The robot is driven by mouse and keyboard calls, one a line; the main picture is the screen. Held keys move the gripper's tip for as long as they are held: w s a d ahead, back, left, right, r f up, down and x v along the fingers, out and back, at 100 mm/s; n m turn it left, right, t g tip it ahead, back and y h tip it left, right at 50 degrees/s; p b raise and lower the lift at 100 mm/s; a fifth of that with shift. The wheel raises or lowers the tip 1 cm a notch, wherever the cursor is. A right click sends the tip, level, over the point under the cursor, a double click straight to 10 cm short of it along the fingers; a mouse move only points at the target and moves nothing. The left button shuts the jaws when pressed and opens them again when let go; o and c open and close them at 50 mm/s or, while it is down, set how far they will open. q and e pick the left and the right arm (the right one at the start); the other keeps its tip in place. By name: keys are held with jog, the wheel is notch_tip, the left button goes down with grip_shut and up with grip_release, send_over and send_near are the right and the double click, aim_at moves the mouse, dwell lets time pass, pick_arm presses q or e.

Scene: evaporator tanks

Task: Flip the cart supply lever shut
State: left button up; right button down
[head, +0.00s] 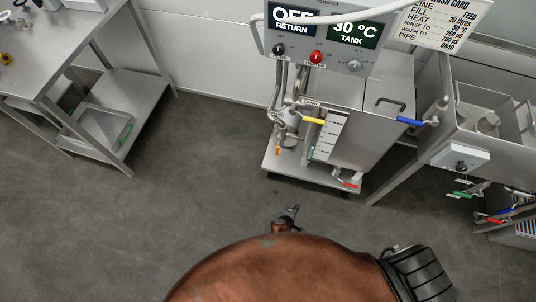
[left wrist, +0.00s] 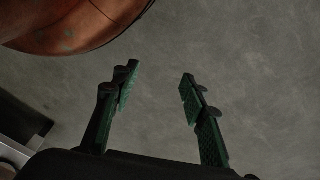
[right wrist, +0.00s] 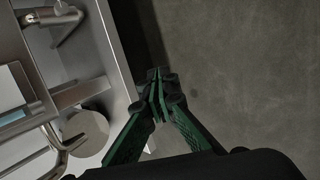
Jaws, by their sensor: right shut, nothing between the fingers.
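The wheeled cart (head: 345,130) stands ahead of me in the head view, with a control box (head: 320,50) on top. Its levers are a yellow one (head: 313,120), a blue one (head: 410,121) at the right, a red one (head: 348,184) low down and a small orange one (head: 277,150). I cannot tell from labels which is the supply lever. My right gripper (head: 290,213) is shut and empty, in front of the cart's base and apart from the levers. It also shows in the right wrist view (right wrist: 158,85), beside the cart's edge. My left gripper (left wrist: 155,90) is open and empty over bare floor.
A steel table (head: 75,60) with a lower shelf stands at the left. A steel sink unit (head: 490,110) with a white switch box (head: 460,158) and more coloured levers is at the right. The grey floor (head: 200,170) between is clear.

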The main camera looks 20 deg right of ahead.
aim_at(278, 146)
jog(key=w+a+r+n+t+h+b, duration=0.1)
jog(key=w+a+r+t+b, duration=0.25)
jog(key=w, duration=0.35)
jog(key=w+a+r+t+h+b, duration=0.2)
jog(key=w+a+r+b, duration=0.2)
jog(key=w+a, duration=0.15)
pick_arm(q)
jog(key=w+d+r+b, duration=0.2)
jog(key=w+r+b, duration=0.1)
jog(key=r, duration=0.4)
jog(key=shift+w+r+h+b, duration=0.2)
jog(key=shift+w+h+b, duration=0.1)
jog(key=shift+h+b, duration=0.15)
pick_arm(e)
jog(key=w+a+r+t+h, duration=0.1)
jog(key=w+a+r+t, duration=0.3)
jog(key=r, duration=0.5)
jog(key=shift+w+a+r+m+h, duration=0.35)
jog(key=shift+w+a, duration=0.1)
jog(key=shift+a, duration=0.55)
pick_arm(q)
jog(key=shift+d, duration=0.1)
